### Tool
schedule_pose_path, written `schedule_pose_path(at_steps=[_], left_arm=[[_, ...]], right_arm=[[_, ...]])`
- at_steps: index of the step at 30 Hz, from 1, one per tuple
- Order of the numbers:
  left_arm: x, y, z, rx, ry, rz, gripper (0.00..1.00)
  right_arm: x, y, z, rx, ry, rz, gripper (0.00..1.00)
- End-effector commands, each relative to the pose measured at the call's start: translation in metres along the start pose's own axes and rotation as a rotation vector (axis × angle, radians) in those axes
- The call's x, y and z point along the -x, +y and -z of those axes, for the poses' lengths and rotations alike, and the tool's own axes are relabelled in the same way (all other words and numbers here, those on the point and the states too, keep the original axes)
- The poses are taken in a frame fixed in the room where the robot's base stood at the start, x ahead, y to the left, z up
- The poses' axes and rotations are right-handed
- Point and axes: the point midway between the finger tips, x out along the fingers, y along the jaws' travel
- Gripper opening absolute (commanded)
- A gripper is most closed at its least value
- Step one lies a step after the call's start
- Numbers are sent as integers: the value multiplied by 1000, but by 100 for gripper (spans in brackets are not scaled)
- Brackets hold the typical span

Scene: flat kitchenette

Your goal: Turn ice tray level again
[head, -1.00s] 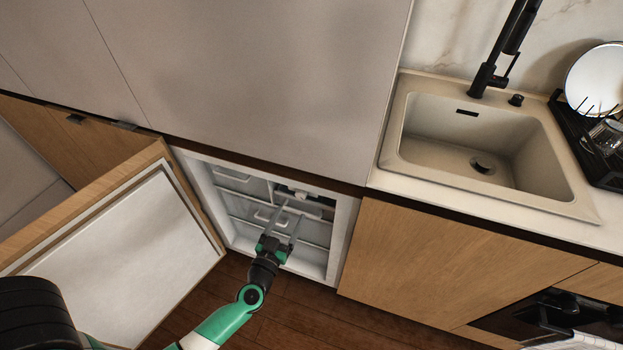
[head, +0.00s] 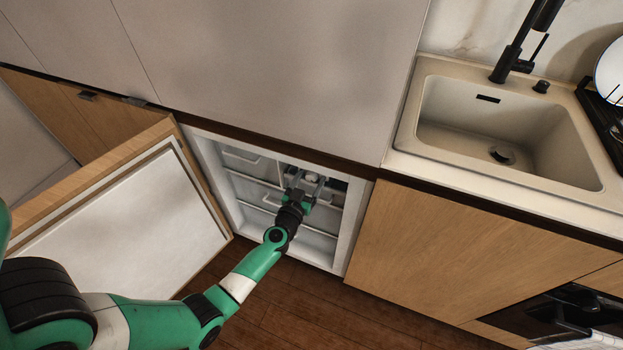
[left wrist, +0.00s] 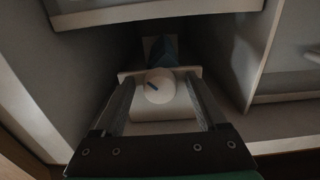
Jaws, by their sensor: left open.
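A round white knob (left wrist: 160,90) with a short dark mark shows in the left wrist view, on the front of a pale housing (left wrist: 165,114) inside the open freezer. The mark is tilted, running from upper left to lower right. A blue-grey part (left wrist: 161,50) shows behind the knob; I cannot tell if it is the ice tray itself. My left gripper (left wrist: 160,100) is open, with one finger on each side of the knob and housing; contact is unclear. In the head view, my left gripper (head: 308,183) reaches into the freezer's upper part. My right gripper is out of view.
The freezer (head: 335,222) has white walls and drawers, close around my gripper. Its door (head: 130,235) stands open at the left, beside my arm. A wood cabinet front (head: 450,255) is at the right, below the sink (head: 500,130).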

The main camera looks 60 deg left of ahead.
Motion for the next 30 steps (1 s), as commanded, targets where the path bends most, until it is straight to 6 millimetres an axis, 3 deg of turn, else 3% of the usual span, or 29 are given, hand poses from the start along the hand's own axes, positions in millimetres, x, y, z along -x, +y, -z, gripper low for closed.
schedule_pose_path(at_steps=[5, 17, 30], left_arm=[[0, 0, 0, 0, 0, 0, 73], [1, 0, 0, 0, 0, 0, 1], [0, 0, 0, 60, 0, -1, 0]], right_arm=[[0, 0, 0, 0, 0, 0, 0], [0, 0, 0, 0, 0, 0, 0], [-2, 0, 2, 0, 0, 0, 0]])
